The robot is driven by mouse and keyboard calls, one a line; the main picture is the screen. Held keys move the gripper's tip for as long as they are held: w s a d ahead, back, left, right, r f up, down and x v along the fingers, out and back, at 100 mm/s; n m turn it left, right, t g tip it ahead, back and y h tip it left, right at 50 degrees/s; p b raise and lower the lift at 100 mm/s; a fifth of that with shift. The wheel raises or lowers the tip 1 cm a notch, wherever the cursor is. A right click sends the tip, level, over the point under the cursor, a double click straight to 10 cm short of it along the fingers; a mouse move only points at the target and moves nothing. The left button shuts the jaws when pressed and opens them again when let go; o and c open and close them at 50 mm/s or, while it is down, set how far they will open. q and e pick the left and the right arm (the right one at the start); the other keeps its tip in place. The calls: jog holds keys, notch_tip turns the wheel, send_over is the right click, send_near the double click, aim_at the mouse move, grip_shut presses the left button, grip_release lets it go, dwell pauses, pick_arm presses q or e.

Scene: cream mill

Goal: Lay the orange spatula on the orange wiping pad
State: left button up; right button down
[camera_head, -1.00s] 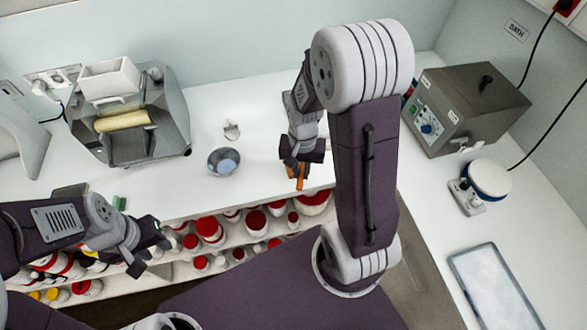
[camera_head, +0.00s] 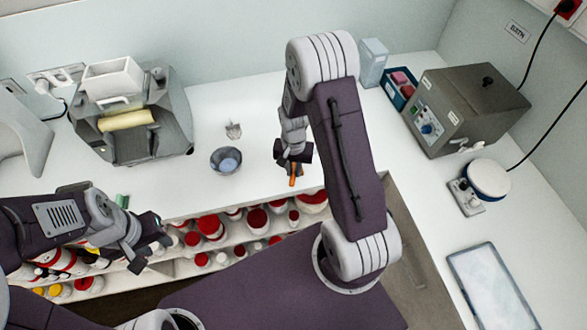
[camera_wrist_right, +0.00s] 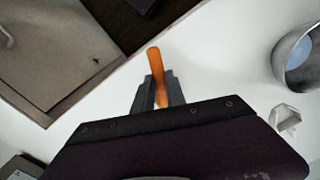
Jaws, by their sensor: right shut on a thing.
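The orange spatula (camera_head: 293,181) is between the fingers of my right gripper (camera_head: 292,170), near the front edge of the white counter in the head view. In the right wrist view my right gripper (camera_wrist_right: 159,93) is shut on the spatula (camera_wrist_right: 154,62), and its orange end sticks out past the fingertips. The rest of the spatula is hidden by the gripper. My left gripper (camera_head: 151,252) looks open and empty, in front of the shelves at the lower left. I cannot make out an orange wiping pad in either view.
A grey bowl (camera_head: 226,165) and a small clear object (camera_head: 233,130) stand left of my right gripper. A roller mill (camera_head: 150,140) is further left. A blue bin (camera_head: 398,92), grey box unit (camera_head: 465,108), round-topped device (camera_head: 487,180) and tray (camera_head: 490,285) are right.

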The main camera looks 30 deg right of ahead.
jog(key=c, duration=1.4)
grip_release()
jog(key=shift+f, duration=0.1)
jog(key=shift+o, duration=0.2)
